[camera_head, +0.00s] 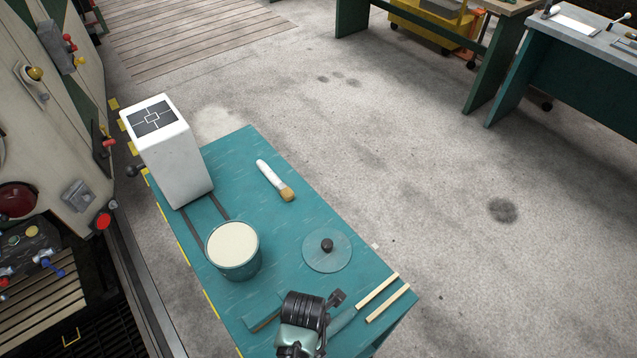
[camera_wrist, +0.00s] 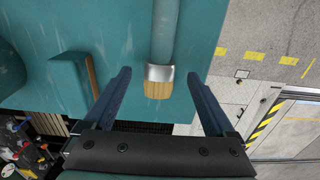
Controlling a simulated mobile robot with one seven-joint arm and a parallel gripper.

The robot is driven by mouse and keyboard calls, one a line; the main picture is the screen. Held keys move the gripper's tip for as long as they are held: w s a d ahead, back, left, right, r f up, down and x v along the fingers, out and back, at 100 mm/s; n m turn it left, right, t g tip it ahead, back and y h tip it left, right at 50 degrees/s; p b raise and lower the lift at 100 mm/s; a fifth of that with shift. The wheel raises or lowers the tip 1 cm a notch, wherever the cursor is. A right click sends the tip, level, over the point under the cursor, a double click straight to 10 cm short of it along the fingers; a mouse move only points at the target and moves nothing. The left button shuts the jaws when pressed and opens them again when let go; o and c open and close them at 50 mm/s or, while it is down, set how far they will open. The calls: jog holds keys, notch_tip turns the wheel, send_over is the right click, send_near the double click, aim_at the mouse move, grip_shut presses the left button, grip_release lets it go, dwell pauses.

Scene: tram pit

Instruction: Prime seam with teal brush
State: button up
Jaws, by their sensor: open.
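A brush with a teal handle, a silver ferrule (camera_wrist: 159,73) and tan bristles shows in the wrist view. My gripper (camera_wrist: 158,76) is open, its two dark fingers apart on either side of the ferrule with gaps; the height between them is unclear. In the head view what looks like the teal brush handle (camera_head: 342,320) lies beside my wrist near the table's front corner; its bristles are hidden. A teal tub of cream liquid (camera_head: 233,246) stands open on the table. Which line is the seam I cannot tell.
The teal table (camera_head: 285,235) also bears a white box (camera_head: 178,165), a white-handled brush (camera_head: 275,180), a round clear lid (camera_head: 327,258) with a black knob, and two pale wooden strips (camera_head: 378,290). A wood-edged teal piece (camera_wrist: 91,76) lies left of my fingers.

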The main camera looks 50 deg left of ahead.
jog(key=shift+f, duration=1)
grip_shut()
jog(key=shift+r, duration=0.1)
notch_tip(320, 180, up, 10)
jog(key=shift+b, duration=0.35)
